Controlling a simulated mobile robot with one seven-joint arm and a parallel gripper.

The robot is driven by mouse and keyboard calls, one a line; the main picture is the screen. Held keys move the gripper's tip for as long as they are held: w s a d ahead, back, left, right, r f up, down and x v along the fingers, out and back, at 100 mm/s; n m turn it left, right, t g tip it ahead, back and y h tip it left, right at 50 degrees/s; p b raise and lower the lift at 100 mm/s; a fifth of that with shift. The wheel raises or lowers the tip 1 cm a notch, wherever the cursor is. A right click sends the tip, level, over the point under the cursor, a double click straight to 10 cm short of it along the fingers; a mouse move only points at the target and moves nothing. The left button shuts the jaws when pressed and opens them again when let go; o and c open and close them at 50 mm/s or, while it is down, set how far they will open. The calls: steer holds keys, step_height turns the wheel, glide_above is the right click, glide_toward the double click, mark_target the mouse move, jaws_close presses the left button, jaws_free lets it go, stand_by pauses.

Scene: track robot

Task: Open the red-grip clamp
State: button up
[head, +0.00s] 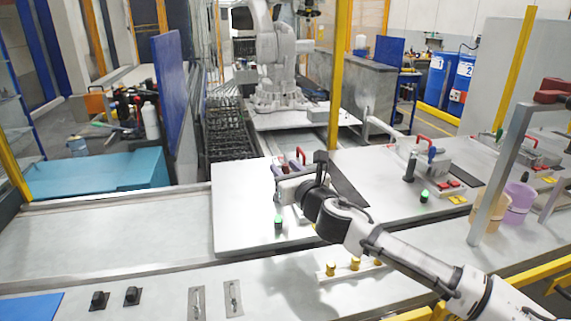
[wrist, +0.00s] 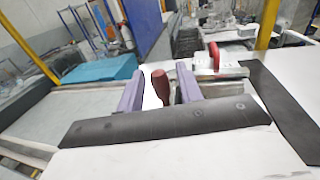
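The red-grip clamp shows in the wrist view as a dark red upright grip (wrist: 160,86) between the two purple fingers of my gripper (wrist: 157,78). The fingers stand apart, with white surface showing between the left finger and the grip. The right finger looks close to the grip; I cannot tell whether it touches. In the head view my gripper (head: 284,175) is at the workstation plate, mostly hidden by my wrist. A curved red handle (head: 301,155) shows just behind it; it also shows in the wrist view (wrist: 216,62), right of the fingers. The clamp's base is hidden.
A green-topped button post (head: 278,222) stands in front of my gripper. To the right is another station with a red handle (head: 423,139) and a dark post (head: 410,166). Yellow-topped pegs (head: 355,263) stand near my arm. The plate (head: 236,205) left of my gripper is clear.

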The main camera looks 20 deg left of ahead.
steer(key=shift+w+a, duration=0.2)
steer(key=shift+w, duration=0.05)
jaws_close()
